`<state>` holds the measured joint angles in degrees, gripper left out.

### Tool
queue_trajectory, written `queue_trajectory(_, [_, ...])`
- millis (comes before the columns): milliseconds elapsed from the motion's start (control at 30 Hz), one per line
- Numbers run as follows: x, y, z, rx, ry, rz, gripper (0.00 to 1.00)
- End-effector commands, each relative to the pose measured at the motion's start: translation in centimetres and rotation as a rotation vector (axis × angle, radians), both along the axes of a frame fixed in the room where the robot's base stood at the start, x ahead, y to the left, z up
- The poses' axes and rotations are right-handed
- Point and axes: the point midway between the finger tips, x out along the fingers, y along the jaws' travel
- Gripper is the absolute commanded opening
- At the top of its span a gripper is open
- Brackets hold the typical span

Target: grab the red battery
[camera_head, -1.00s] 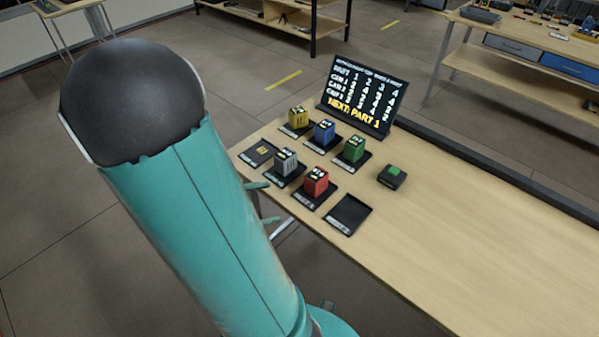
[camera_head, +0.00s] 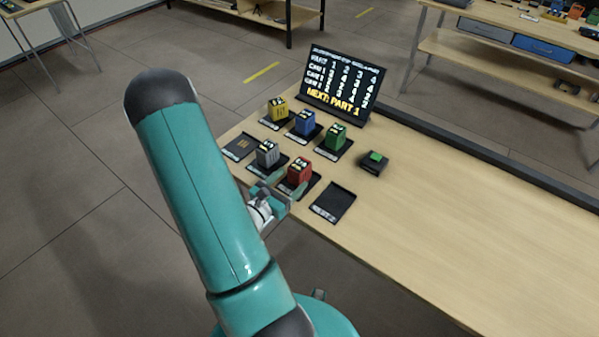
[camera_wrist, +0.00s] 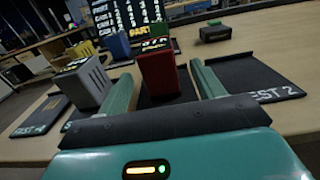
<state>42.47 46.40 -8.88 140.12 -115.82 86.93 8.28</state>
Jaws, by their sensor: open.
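The red battery (camera_head: 299,171) is a small upright block on a black tray near the front edge of the wooden table. In the wrist view the red battery (camera_wrist: 158,76) stands between the two fingers, a little ahead of the palm. My gripper (camera_head: 281,188) is open at the table's front edge, its teal fingers reaching toward the battery. In the wrist view my gripper (camera_wrist: 160,88) has one finger on each side of the battery. I cannot tell whether either finger touches it.
A grey battery (camera_head: 267,153) stands just left, close to the left finger. Blue (camera_head: 304,122), green (camera_head: 335,136) and yellow (camera_head: 277,108) batteries stand behind. An empty tray (camera_head: 334,202) lies right. A sign board (camera_head: 342,84) and a green-buttoned box (camera_head: 373,163) stand farther back. The table's right side is clear.

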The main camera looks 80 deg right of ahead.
Motion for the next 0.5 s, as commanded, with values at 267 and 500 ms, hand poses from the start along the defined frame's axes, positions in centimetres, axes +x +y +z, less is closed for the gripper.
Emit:
queue_trajectory(267, [-1.0,-2.4,0.0,0.001,-0.001,-0.002,0.67])
queue_trajectory(500, [-2.2,-5.2,0.1,-0.001,-0.002,-0.005,0.67])
